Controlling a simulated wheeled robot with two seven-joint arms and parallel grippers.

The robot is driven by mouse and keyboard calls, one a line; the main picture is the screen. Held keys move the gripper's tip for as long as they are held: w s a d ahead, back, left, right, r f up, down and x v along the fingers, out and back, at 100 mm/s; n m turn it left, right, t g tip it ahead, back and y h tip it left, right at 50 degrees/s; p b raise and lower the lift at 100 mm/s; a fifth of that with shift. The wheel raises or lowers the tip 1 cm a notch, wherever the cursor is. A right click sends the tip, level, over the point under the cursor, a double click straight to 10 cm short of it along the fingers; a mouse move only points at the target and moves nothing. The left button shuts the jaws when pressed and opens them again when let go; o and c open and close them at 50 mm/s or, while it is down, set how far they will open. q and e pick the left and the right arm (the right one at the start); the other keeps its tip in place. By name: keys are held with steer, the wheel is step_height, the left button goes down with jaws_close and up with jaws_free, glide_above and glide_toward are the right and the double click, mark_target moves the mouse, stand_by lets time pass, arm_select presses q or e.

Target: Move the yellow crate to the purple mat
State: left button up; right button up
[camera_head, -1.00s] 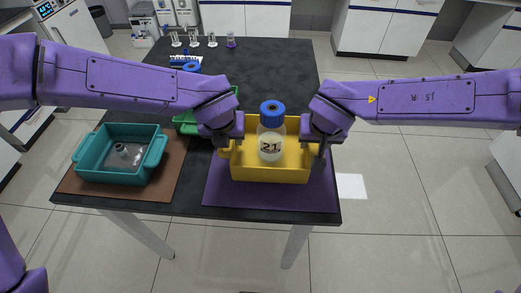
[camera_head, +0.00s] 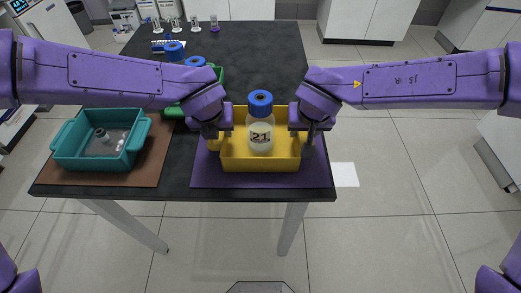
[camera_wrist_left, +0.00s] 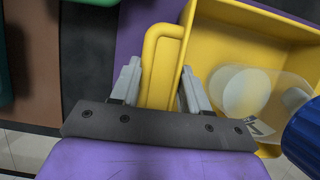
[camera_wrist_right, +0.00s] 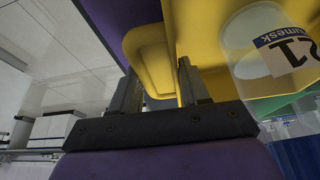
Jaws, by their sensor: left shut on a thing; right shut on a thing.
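The yellow crate (camera_head: 262,165) is over the purple mat (camera_head: 320,172) at the near right of the table. Whether it rests on the mat or hangs just above it I cannot tell. A bottle (camera_head: 260,133) with a blue cap and the label 21 stands in it. My left gripper (camera_head: 217,138) is shut on the crate's left handle, which shows between the fingers in the left wrist view (camera_wrist_left: 162,60). My right gripper (camera_head: 307,138) is shut on the right handle, seen in the right wrist view (camera_wrist_right: 152,58). The arms partly hide the crate's upper side edges.
A teal crate (camera_head: 70,150) with small items stands on a brown mat (camera_head: 160,172) at the left. A green crate (camera_head: 219,80) with blue-capped bottles is behind my left arm. Small vials (camera_head: 176,25) stand at the back. The table's front edge is close to the mat.

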arm_select(q)
steer(key=o, duration=1.3)
steer(key=shift+d, duration=0.3)
arm_select(e)
steer(key=o, duration=1.3)
steer(key=shift+a, duration=0.35)
arm_select(q)
steer(key=shift+s, duration=0.1)
arm_select(e)
steer(key=shift+d, duration=0.1)
arm_select(q)
steer(key=shift+r, duration=0.1)
steer(key=v, duration=1.2)
steer(key=shift+a, duration=0.15)
arm_select(e)
steer(key=v, duration=1.2)
steer(key=shift+s+d, duration=0.1)
steer(key=shift+d, duration=0.05)
arm_select(q)
steer(key=shift+p, duration=0.3)
